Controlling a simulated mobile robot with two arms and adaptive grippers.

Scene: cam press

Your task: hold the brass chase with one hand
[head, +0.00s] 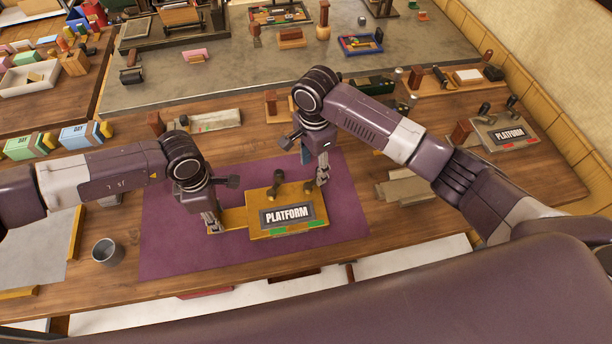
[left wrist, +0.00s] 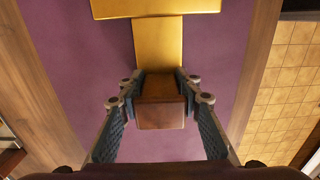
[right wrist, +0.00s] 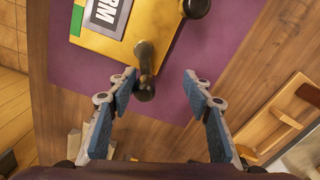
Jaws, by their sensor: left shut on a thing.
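The brass chase (head: 256,228) lies on a purple mat (head: 165,240), with a "PLATFORM" plate (head: 287,214) and green strips at its front edge. Two dark knobbed levers (head: 279,185) stand on its far part. My left gripper (head: 212,226) is shut on the brown wooden handle (left wrist: 160,112) at the end of the brass arm (left wrist: 158,45) on the chase's left. My right gripper (head: 322,180) is at the chase's far right corner. In the right wrist view its fingers (right wrist: 160,84) are apart, with a dark lever (right wrist: 145,72) by the left fingertip; contact is unclear.
A grey cup (head: 108,252) stands left of the mat. A second "PLATFORM" block (head: 505,135) sits at the right of the wooden table. Boxes marked "DAY" (head: 86,135) lie at the left. A grey bench (head: 240,85) with tools lies behind.

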